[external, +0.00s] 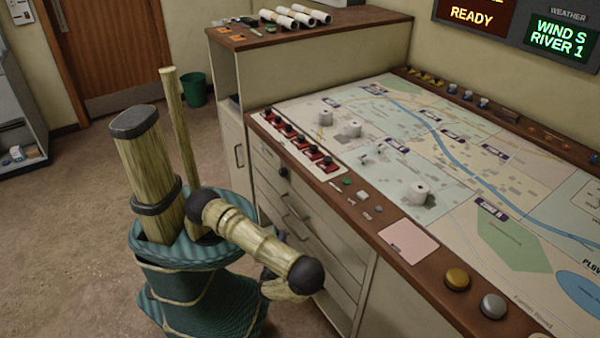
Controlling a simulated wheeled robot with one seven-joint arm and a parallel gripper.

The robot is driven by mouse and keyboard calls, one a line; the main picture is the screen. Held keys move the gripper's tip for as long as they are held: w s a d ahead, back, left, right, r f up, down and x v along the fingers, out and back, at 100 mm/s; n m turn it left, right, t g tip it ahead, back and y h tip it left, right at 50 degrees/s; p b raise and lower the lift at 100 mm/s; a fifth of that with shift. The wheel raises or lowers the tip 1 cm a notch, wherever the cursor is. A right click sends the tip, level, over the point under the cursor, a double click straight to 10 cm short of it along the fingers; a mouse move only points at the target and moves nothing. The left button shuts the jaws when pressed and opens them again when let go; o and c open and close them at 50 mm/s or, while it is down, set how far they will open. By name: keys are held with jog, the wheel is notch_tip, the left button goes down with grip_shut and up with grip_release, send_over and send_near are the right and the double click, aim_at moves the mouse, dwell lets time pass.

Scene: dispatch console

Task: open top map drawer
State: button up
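The map drawers are a stack of cream fronts in the cabinet under the map table, in the middle of the external view. The top map drawer (318,211) lies just below the brown table edge and looks closed, its front in line with the cabinet. A small round black part shows near its left side. Thin handles show on the fronts below. My arm bends down in front of the lower drawers.
The map table (408,258) carries red switches (300,141), white model pieces, a yellow button (457,279) and a grey button (493,306). A taller cabinet (291,65) with paper rolls stands behind. A green bin (194,89) stands near the door. Floor to the left is clear.

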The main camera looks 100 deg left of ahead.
aim_at(291, 208)
jog(key=a, duration=0.5)
jog(key=a+r, duration=0.1)
jog(key=a, duration=0.4)
jog(key=a+r, duration=0.1)
jog(key=a, duration=0.4)
jog(key=shift+s, duration=0.1)
jog(key=shift+c, duration=0.4)
grip_shut()
